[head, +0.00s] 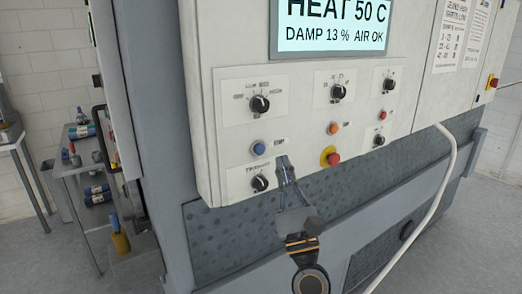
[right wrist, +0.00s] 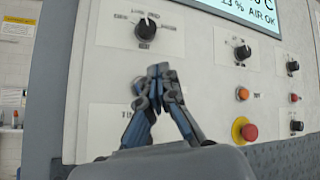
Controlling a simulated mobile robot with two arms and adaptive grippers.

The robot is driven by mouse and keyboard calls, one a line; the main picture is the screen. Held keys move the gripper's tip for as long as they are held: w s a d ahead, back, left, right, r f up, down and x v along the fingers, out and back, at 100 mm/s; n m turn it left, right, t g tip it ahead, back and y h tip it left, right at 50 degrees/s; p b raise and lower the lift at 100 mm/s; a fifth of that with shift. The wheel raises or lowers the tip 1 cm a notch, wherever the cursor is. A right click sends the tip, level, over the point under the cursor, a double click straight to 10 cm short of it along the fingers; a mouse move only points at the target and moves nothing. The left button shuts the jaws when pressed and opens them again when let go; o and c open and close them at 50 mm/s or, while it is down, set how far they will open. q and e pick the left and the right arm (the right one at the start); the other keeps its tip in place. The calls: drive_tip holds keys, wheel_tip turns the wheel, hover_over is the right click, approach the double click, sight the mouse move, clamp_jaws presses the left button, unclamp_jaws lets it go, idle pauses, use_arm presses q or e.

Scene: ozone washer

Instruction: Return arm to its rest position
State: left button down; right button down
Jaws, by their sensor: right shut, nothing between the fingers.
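My right gripper (head: 283,162) is in front of the lower left part of the machine's control panel (head: 300,150). Its fingers are shut with nothing between them. In the right wrist view the fingertips (right wrist: 160,72) show before the panel, below the upper left dial (right wrist: 146,27). In the head view a blue button (head: 259,149) and a lower black dial (head: 260,183) sit just left of the fingers. I cannot tell whether the fingertips touch the panel. My left gripper is out of view.
A display (head: 335,25) reads HEAT 50 C, DAMP 13 %, AIR OK. A red button with a yellow collar (head: 331,157) is right of the gripper. A pale hose (head: 440,185) hangs at the right. A shelf (head: 75,168) with bottles stands at the left. Floor shows at the right.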

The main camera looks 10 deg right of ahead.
drive_tip(key=w+a+f+n+g+y+b, duration=0.15)
drive_tip(key=f+n+g, duration=0.5)
drive_tip(key=f, duration=1.35)
drive_tip(key=w+f+n+g, duration=0.25)
drive_tip(key=f+n, duration=0.65)
drive_tip(key=f, duration=1.1)
drive_tip(key=s+d+f+n+g, duration=0.1)
drive_tip(key=s+f+n+g, duration=0.2)
drive_tip(key=s+f, duration=0.55)
drive_tip(key=s+d+f+n+g, duration=0.1)
drive_tip(key=s+f+n+g, duration=0.25)
drive_tip(key=f, duration=1.05)
drive_tip(key=s+d+f+n+g+h+b, duration=0.15)
drive_tip(key=s+f+n+g, duration=0.3)
drive_tip(key=s+f, duration=0.9)
drive_tip(key=s+d+f+n+g, duration=0.1)
drive_tip(key=s+f+n+g, duration=0.1)
drive_tip(key=s, duration=0.7)
drive_tip(key=s+d+f+n+g, duration=0.1)
drive_tip(key=s+f+n, duration=0.2)
drive_tip(key=s, duration=0.6)
drive_tip(key=s+d+f+n+g+h, duration=0.1)
drive_tip(key=s+d+f+n+g, duration=0.1)
drive_tip(key=s+f, duration=0.3)
drive_tip(key=s+n, duration=0.1)
drive_tip(key=s, duration=0.3)
drive_tip(key=shift+s+f+g, duration=0.2)
drive_tip(key=shift+s+g, duration=0.05)
drive_tip(key=shift+g, duration=0.05)
